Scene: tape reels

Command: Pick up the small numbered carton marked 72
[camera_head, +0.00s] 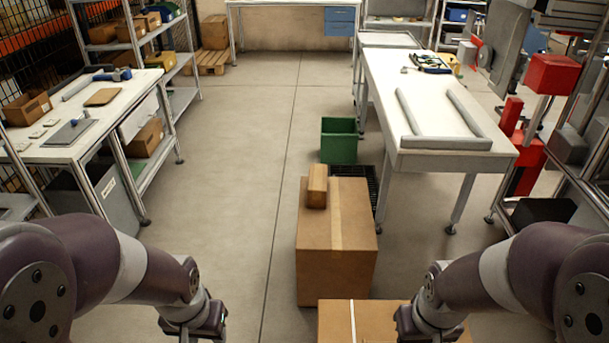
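A small brown carton (317,186) stands on top of a large cardboard box (320,255) in the middle of the view. No number can be read on it from here, so I cannot tell whether it is marked 72. My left gripper (207,330) is at the bottom edge, left of the large box and apart from it. My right gripper (433,330) is at the bottom edge, over or beside a second cardboard box (340,322). The fingers of both grippers are cut off or hidden.
A green bin (338,141) and a dark crate (368,183) stand behind the large box. A white workbench (425,110) is on the right. A left table (60,150) and shelves with cartons (150,40) line the left. The floor (230,190) between is clear.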

